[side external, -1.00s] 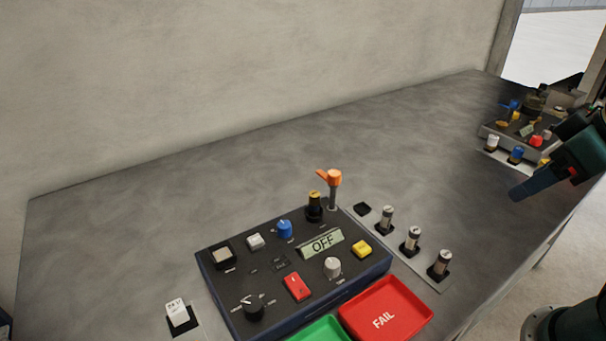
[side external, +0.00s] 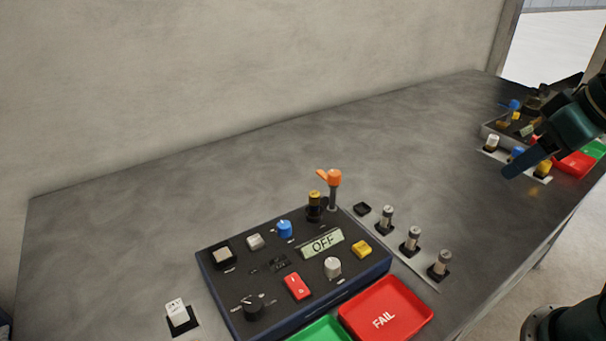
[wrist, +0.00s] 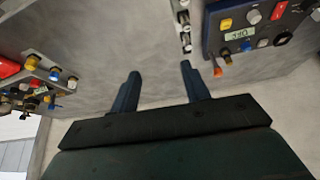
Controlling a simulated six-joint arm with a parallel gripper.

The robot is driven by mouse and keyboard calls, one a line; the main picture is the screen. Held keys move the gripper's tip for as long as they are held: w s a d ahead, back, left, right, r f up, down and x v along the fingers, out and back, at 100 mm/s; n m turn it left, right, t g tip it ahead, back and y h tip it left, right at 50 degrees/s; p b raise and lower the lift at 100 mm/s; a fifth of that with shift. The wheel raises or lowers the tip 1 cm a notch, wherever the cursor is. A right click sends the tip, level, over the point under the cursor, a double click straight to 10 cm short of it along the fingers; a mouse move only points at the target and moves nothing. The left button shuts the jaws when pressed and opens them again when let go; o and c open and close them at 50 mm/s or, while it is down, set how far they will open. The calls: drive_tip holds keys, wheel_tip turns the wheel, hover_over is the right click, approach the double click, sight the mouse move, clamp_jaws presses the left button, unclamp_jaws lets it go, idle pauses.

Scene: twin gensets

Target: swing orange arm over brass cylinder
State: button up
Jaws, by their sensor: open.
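The orange arm (side external: 333,177) sits on top of a grey post at the back right corner of the near dark blue panel (side external: 295,275). Its tip points left in the side view. The brass cylinder (side external: 314,198) stands upright in a black holder just left of the post; the tip shows behind and above it, and I cannot tell whether it overlaps it. In the wrist view the orange arm (wrist: 222,71) is at the right, beyond my fingers. My gripper (wrist: 161,70) is open and empty. In the side view my gripper (side external: 520,163) hangs well right of the post.
A strip of several capped cylinders (side external: 411,240) stands right of the near panel. A red FAIL tray (side external: 390,303) and a green tray (side external: 322,329) lie in front. A second panel (side external: 495,130) with its own parts stands at the far right. The bench between is clear.

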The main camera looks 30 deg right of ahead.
drive_tip(key=w+r+m, duration=0.2)
drive_tip(key=w+r, duration=0.1)
drive_tip(key=w, duration=0.4)
drive_tip(key=m+g+h, duration=0.2)
drive_tip(key=m+h, duration=0.1)
drive_tip(key=m, duration=0.3)
hover_over(334, 173)
drive_tip(key=s+a, duration=0.4)
drive_tip(key=f, duration=0.1)
drive_tip(key=shift+f, duration=0.1)
drive_tip(key=shift+f, duration=0.1)
drive_tip(key=shift+x, duration=6.8)
drive_tip(key=shift+s, duration=0.1)
